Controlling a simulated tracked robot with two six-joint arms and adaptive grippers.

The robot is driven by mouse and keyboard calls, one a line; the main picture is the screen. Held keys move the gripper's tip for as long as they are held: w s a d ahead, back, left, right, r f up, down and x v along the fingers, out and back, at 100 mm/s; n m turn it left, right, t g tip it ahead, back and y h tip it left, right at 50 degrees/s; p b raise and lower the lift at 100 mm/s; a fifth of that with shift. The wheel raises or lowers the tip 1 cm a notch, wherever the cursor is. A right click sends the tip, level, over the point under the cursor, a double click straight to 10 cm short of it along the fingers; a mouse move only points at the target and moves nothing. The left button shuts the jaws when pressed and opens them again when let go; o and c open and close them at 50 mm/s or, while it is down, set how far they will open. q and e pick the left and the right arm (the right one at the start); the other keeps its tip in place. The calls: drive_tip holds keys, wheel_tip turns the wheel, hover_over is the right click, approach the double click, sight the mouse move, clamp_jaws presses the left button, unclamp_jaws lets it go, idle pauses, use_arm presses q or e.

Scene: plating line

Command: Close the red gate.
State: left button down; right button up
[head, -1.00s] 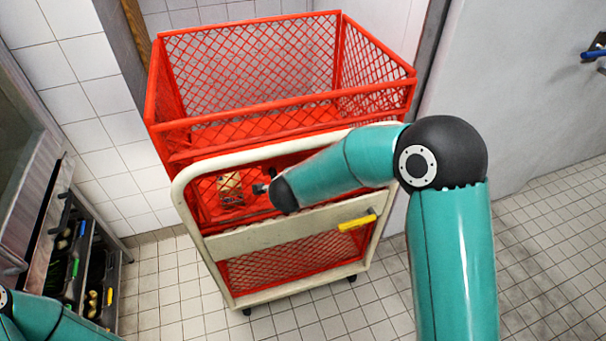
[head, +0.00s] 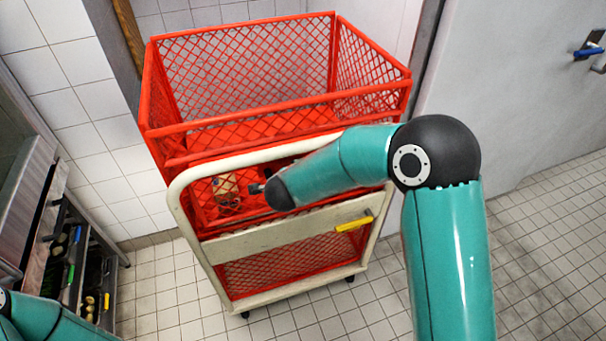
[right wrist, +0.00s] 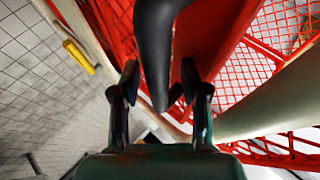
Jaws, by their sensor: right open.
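A tall red mesh cage (head: 285,115) stands on a trolley with a cream tube frame (head: 175,195). Red mesh (head: 285,268) also shows low inside that frame; which red panel is the gate, and how far it stands open, I cannot tell. A yellow handle (head: 354,224) sits on the cream crossbar. My right arm reaches across the frame's top, and its wrist hides most of the right gripper (head: 258,188). In the right wrist view the right gripper (right wrist: 163,95) is open, with a dark rounded bar (right wrist: 155,50) between its fingers, not gripped. My left gripper is out of view.
A small printed item (head: 226,188) is inside the cage. A metal rack with dark bins (head: 72,262) stands at the left. A grey door with a blue handle (head: 589,52) is at the right. Tiled floor (head: 545,235) is clear at the right.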

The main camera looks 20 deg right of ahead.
drive_tip(key=v, duration=1.2)
drive_tip(key=shift+f, duration=0.15)
